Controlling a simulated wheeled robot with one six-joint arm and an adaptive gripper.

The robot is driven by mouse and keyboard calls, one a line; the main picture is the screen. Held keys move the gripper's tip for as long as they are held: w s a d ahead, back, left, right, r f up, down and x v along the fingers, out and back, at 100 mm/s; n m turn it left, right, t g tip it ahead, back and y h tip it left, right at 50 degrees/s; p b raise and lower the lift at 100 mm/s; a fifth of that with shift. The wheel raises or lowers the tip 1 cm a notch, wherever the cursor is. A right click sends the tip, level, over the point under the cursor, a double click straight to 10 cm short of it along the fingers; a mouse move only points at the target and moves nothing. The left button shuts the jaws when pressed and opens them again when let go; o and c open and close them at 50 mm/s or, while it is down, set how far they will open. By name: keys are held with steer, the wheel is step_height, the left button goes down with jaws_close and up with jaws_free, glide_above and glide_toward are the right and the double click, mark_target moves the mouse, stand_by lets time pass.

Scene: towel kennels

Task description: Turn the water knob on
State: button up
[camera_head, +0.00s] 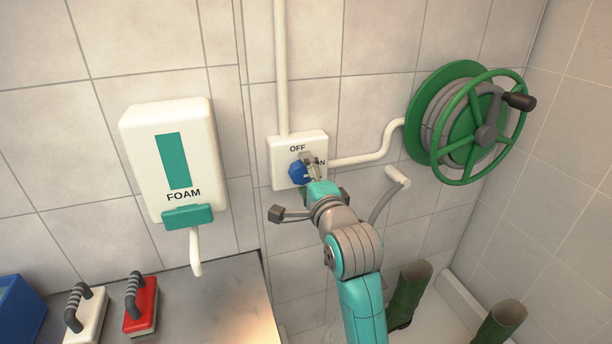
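The water knob (297,173) is blue and sits on a white wall plate (283,155) marked OFF at the top and ON at the right. The ON label is partly covered by a grey finger. My gripper (309,167) is at the knob, with a grey finger at its upper right side. The knob's right side is hidden by my gripper. I cannot tell whether the fingers touch or grip the knob, or which way it points.
A green hose reel (449,112) with a grey hose is on the wall at the right. A white foam dispenser (138,135) hangs at the left, above a counter (215,305) with red (142,312) and white (88,318) brushes. Green boots (408,293) stand below at the right.

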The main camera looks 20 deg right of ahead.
steer(key=s, duration=1.2)
stand_by(0.4)
steer(key=s+f+n+g, duration=0.1)
steer(key=s+f+n, duration=0.4)
steer(key=s+f, duration=0.45)
steer(key=s+f+n+g, duration=0.1)
steer(key=s+f+n, duration=0.45)
steer(key=f, duration=0.75)
steer(key=s+f+n, duration=0.2)
steer(key=s+n, duration=0.2)
steer(key=s, duration=0.9)
steer(key=s+f+n+g, duration=0.1)
steer(key=s+f+n, duration=0.1)
steer(key=s, duration=1)
steer(key=shift+s+a+f+n, duration=0.3)
steer(key=shift+s+f+n, duration=0.1)
steer(key=shift+n, duration=0.45)
